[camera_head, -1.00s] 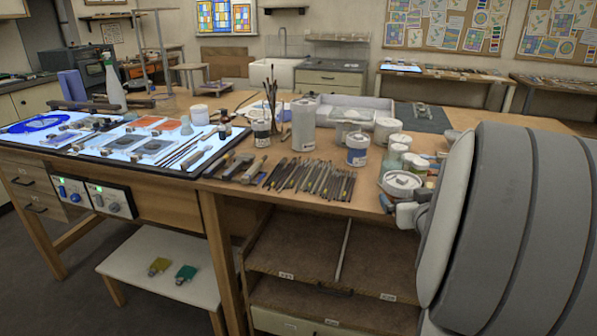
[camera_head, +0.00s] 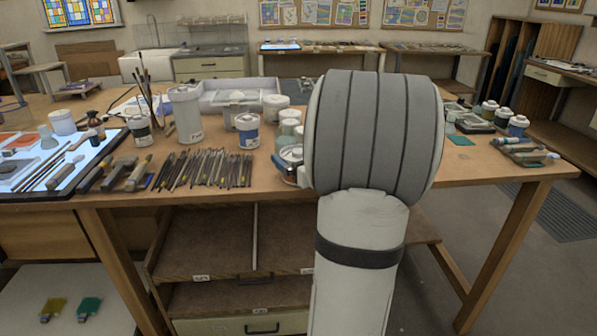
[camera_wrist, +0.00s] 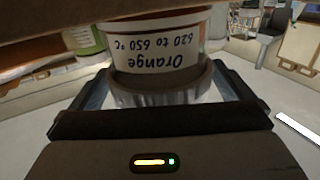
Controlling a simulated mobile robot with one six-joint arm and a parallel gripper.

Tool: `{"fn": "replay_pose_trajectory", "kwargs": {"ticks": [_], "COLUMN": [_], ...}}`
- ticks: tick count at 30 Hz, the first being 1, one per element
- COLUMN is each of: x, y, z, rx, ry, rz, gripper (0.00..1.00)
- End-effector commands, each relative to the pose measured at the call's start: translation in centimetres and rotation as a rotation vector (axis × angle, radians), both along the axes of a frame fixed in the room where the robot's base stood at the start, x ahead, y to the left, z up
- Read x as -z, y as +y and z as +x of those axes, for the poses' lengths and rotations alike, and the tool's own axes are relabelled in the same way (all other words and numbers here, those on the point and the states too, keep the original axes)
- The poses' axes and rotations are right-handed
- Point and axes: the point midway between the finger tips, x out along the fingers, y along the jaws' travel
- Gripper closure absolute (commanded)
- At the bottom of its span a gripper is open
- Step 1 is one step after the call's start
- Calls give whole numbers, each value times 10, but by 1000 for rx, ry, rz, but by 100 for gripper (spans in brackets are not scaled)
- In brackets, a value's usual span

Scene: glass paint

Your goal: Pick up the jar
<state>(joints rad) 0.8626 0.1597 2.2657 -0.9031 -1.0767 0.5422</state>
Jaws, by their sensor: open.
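In the wrist view a jar (camera_wrist: 160,58) with a white label reading "Orange 620 to 650 °C" appears upside down. Its ridged grey lid (camera_wrist: 160,90) is toward my gripper. My gripper (camera_wrist: 162,80) is open, with a jaw on each side of the jar's lid end. I cannot tell whether either jaw touches it. In the head view my own arm covers the gripper and this jar.
The head view shows a wooden worktable (camera_head: 270,180) with several white jars, a large white canister (camera_head: 187,115) and a row of thin tools (camera_head: 208,168).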

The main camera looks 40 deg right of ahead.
Motion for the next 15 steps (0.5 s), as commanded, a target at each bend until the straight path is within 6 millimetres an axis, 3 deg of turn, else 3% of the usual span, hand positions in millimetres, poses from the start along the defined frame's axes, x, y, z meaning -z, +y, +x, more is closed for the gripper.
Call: {"fn": "replay_pose_trajectory", "kwargs": {"ticks": [8, 15], "x": [0, 0], "y": [0, 0], "z": [5, 5], "rx": [0, -1], "ry": [0, 0], "rz": [0, -1], "gripper": [0, 18]}}
